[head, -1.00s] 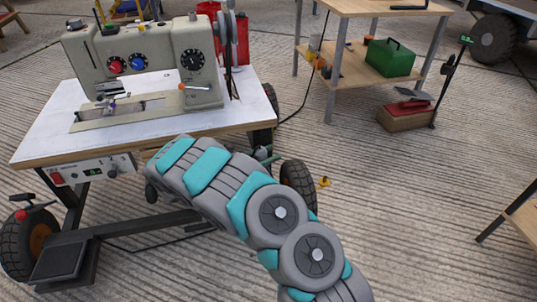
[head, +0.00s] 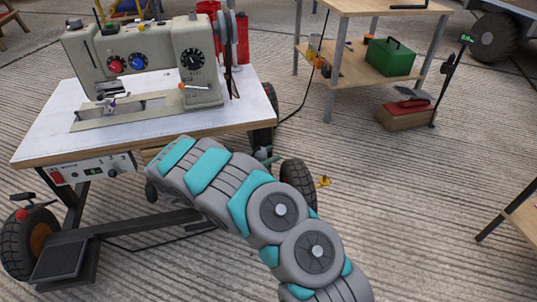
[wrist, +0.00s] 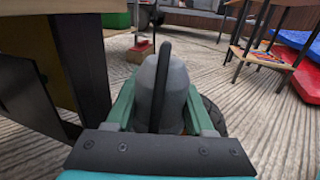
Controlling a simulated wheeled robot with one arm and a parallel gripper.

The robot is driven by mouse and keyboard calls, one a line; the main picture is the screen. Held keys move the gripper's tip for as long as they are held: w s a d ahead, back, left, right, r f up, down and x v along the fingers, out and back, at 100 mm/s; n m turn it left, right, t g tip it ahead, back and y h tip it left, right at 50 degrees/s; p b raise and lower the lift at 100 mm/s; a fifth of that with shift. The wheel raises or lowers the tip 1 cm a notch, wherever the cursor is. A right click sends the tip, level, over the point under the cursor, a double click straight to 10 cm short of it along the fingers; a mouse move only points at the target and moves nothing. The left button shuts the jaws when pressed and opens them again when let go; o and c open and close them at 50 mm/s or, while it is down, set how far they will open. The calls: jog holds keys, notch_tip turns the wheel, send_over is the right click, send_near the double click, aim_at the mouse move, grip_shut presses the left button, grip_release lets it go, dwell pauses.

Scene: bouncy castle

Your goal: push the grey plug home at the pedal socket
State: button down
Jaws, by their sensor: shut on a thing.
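The grey plug (wrist: 176,92) fills the middle of the wrist view, with a dark cable (wrist: 160,75) running along it. My gripper (wrist: 163,104) is shut on the plug, one green finger on each side. In the head view only a bit of my gripper (head: 264,154) shows past my arm, by the right end of the sewing table (head: 40,140). My arm hides the plug there. I cannot make out the pedal socket in either view; the plug blocks what lies ahead of it. A black foot pedal (head: 65,260) sits low under the table.
A sewing machine (head: 150,65) stands on the wheeled table. A dark table leg (wrist: 80,62) stands close on the left in the wrist view, and a wheel (head: 298,176) is just right of my gripper. A shelf bench (head: 350,68) stands behind; the floor right of the wheel is mostly open.

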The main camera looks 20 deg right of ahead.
jog(key=shift+f+b, duration=0.3)
jog(key=shift+f, duration=1.35)
dwell(1.1)
jog(key=shift+c, duration=1)
grip_release()
jog(key=shift+a, duration=0.1)
jog(key=p+v, duration=0.1)
jog(key=v, duration=0.6)
jog(key=shift+s+a, duration=0.15)
jog(key=shift+a, duration=0.15)
